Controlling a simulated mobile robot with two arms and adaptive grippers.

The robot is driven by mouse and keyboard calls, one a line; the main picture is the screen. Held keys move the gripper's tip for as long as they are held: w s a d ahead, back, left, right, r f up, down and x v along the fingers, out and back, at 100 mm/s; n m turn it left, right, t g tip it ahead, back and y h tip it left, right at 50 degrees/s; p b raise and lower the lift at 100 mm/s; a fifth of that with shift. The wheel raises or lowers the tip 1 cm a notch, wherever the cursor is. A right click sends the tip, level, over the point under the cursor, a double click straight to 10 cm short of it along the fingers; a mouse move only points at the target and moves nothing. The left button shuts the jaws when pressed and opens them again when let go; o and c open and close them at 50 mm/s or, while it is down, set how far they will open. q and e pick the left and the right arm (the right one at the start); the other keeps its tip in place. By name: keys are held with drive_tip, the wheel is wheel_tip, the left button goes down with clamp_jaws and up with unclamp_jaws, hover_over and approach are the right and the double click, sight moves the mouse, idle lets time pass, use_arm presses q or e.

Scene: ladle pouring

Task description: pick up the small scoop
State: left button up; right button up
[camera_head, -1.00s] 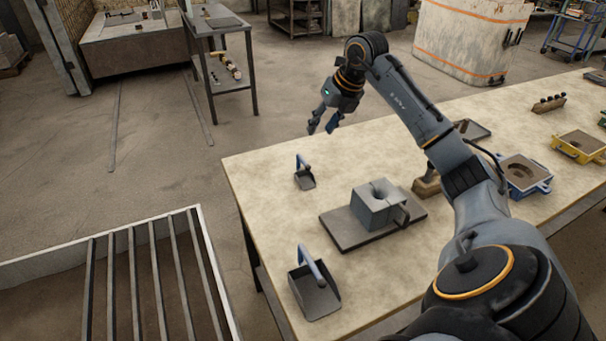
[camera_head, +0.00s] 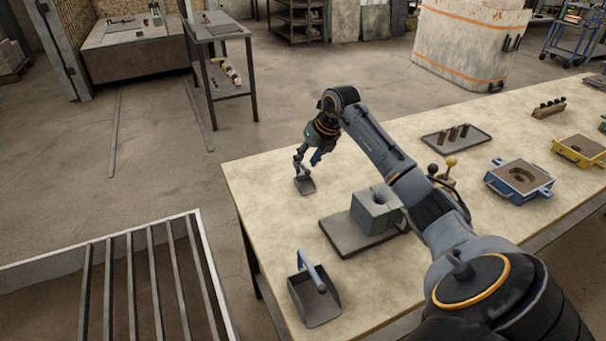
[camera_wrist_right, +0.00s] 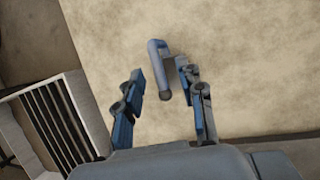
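The small scoop (camera_head: 306,186), a grey pan with a blue handle, lies near the far left corner of the table. My right gripper (camera_head: 307,160) is just above it, pointing down. In the right wrist view the scoop's blue handle (camera_wrist_right: 157,62) with its round grey end shows between the two fingers of the right gripper (camera_wrist_right: 161,78). The fingers are spread, with a gap on the left side of the handle. On the right, I cannot tell whether a finger touches the scoop. My left gripper is not in view.
A larger scoop (camera_head: 315,301) lies at the table's near left edge. A grey block (camera_head: 376,213) with a hole stands on a dark plate (camera_head: 342,239). A tray (camera_head: 437,139) and a blue box (camera_head: 497,186) are farther right. The table (camera_head: 262,187) is bare around the small scoop.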

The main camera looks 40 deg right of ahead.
sight(302, 164)
drive_tip(key=x, duration=0.3)
drive_tip(key=shift+w+f, duration=0.15)
drive_tip(key=shift+w, duration=0.1)
drive_tip(key=shift+s, duration=0.1)
drive_tip(key=shift+c, duration=0.2)
clamp_jaws()
